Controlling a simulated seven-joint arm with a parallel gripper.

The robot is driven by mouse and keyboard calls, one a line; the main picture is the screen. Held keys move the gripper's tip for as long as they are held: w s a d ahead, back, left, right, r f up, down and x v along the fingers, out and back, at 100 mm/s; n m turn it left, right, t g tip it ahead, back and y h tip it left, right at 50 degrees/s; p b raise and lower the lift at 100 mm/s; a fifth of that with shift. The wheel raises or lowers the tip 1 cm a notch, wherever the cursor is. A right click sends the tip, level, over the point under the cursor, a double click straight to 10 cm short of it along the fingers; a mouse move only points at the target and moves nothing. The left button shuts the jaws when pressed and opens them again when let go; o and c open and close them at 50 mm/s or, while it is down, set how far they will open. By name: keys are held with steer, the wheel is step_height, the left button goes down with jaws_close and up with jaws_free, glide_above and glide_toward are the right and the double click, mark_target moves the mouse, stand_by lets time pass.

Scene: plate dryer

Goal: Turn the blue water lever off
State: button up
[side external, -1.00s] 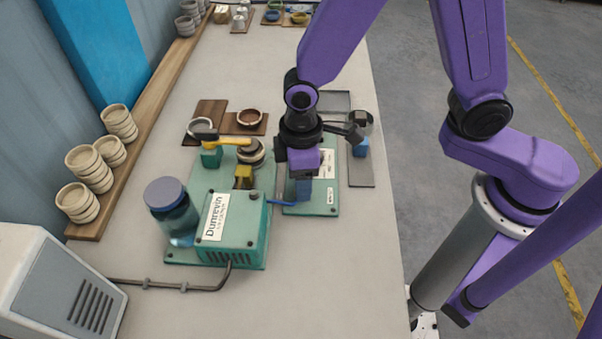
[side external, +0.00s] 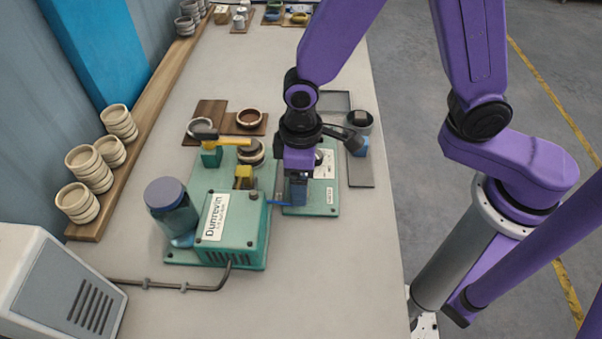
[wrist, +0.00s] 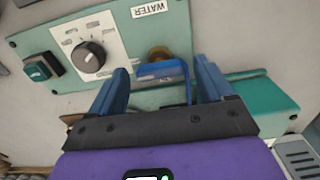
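The blue water lever (side external: 278,204) shows in the side view as a thin blue bar low between the green box and the control panel. In the wrist view the blue lever (wrist: 170,68) is a bent blue bar by a brass fitting, under the WATER label (wrist: 150,8). My gripper (side external: 298,200) points down over the panel's near left edge, beside the lever. In the wrist view my gripper (wrist: 161,70) has its two blue fingers apart, with the lever between them. I cannot tell whether either finger touches it.
The panel carries a black dial (wrist: 88,57) and a dark green switch (wrist: 42,67). The green Dunrevin box (side external: 235,228) stands just left of my gripper, with a blue-lidded jar (side external: 167,195) beyond it. A yellow lever (side external: 222,140) is farther back.

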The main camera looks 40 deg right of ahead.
stand_by(0.3)
step_height(320, 180, up, 17)
steer(key=shift+r, duration=0.2)
stand_by(0.4)
steer(key=shift+d, duration=0.1)
steer(key=s+d+f+n, duration=0.2)
steer(key=s+d, duration=0.5)
steer(key=d, duration=0.2)
steer(key=s+d+f+n, duration=0.1)
steer(key=s+d+f, duration=0.2)
steer(key=s+d, duration=0.5)
steer(key=shift+d+f+n, duration=0.2)
steer(key=shift+d+n, duration=0.2)
steer(key=shift+d, duration=0.4)
steer(key=shift+w, duration=0.1)
